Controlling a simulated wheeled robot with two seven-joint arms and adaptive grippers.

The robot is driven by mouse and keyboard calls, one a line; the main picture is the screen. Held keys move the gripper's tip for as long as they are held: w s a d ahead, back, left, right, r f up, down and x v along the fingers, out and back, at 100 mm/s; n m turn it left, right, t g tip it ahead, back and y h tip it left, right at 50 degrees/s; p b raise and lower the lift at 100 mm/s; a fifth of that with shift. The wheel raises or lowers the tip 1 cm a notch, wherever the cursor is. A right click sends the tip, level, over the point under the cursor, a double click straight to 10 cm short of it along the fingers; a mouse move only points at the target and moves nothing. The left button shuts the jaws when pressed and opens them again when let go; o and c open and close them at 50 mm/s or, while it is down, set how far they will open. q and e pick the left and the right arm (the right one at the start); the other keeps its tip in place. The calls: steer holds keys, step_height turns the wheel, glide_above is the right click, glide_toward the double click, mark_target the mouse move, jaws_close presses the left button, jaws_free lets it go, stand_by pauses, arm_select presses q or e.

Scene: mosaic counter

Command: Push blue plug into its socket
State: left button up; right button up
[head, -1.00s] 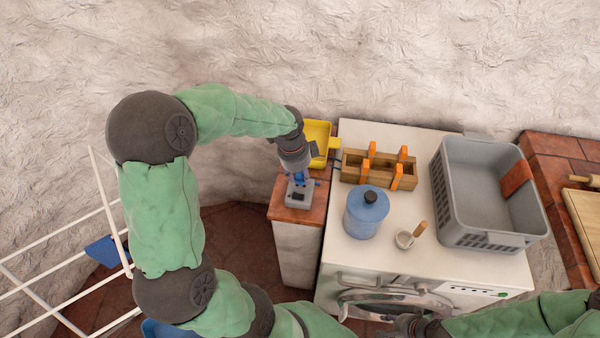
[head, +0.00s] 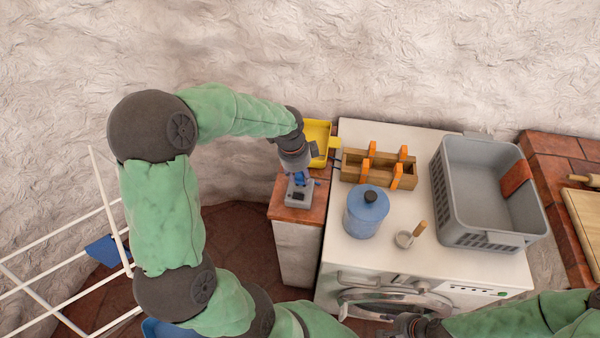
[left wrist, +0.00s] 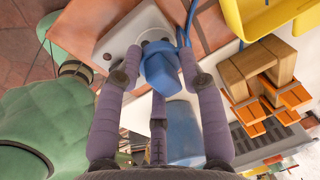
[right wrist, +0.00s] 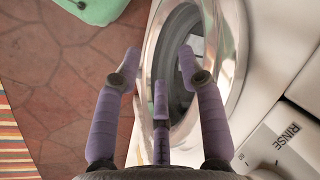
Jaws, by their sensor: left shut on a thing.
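A blue plug (left wrist: 160,68) is between the fingers of my left gripper (left wrist: 160,60), which is shut on it. In the head view the plug (head: 300,178) shows just under the left gripper (head: 298,172), over the grey socket box (head: 299,196). In the left wrist view the plug is over a pale round recess on the box (left wrist: 112,45). The plug and fingers hide most of this recess, so I cannot tell how deep the plug sits. My right gripper (right wrist: 160,65) is open and empty in front of the washing machine's door.
The box stands on a narrow brick-topped counter (head: 285,212). A yellow tray (head: 318,132) is behind it. The white machine top (head: 345,265) holds a blue jar (head: 366,215), a wooden rack (head: 365,168), a mortar (head: 404,240) and a grey basket (head: 485,240).

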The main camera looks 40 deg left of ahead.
arm_select(q)
steer(key=shift+f+b, duration=0.55)
steer(key=shift+f, duration=0.45)
stand_by(0.5)
steer(key=o, duration=1.1)
steer(key=shift+o, duration=0.2)
steer(key=shift+r, duration=0.1)
step_height(320, 180, up, 12)
steer(key=s, duration=0.2)
steer(key=shift+a, duration=0.3)
